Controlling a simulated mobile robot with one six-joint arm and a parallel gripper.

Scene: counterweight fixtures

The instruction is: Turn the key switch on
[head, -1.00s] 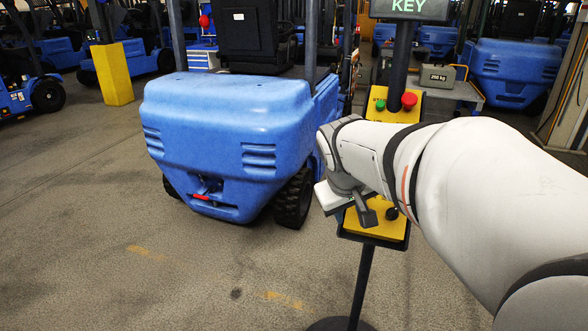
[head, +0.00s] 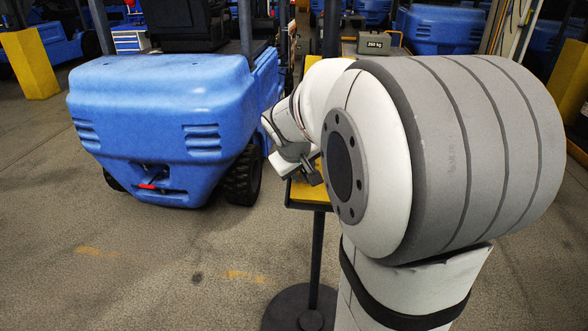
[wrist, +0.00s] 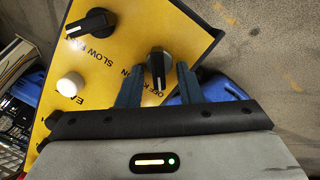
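The yellow control panel (wrist: 112,50) fills much of the wrist view, and its lower left corner shows in the head view (head: 310,193). The key switch (wrist: 159,66) is a black knob with a white line, beside an upside-down label reading OFF, KEY and ON. The line points towards my gripper in the wrist view. My gripper (wrist: 159,72) is open, one blue finger on each side of the knob. Gaps seem to show beside the knob; contact is not clear. In the head view, my gripper (head: 300,165) is at the panel and my arm hides the key switch.
A second black knob (wrist: 91,23), marked SLOW, and a white round button (wrist: 70,87) sit on the same panel. The panel's post stands on a round base (head: 300,308). A blue forklift (head: 160,110) stands left of it. Open floor (head: 120,270) lies front left.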

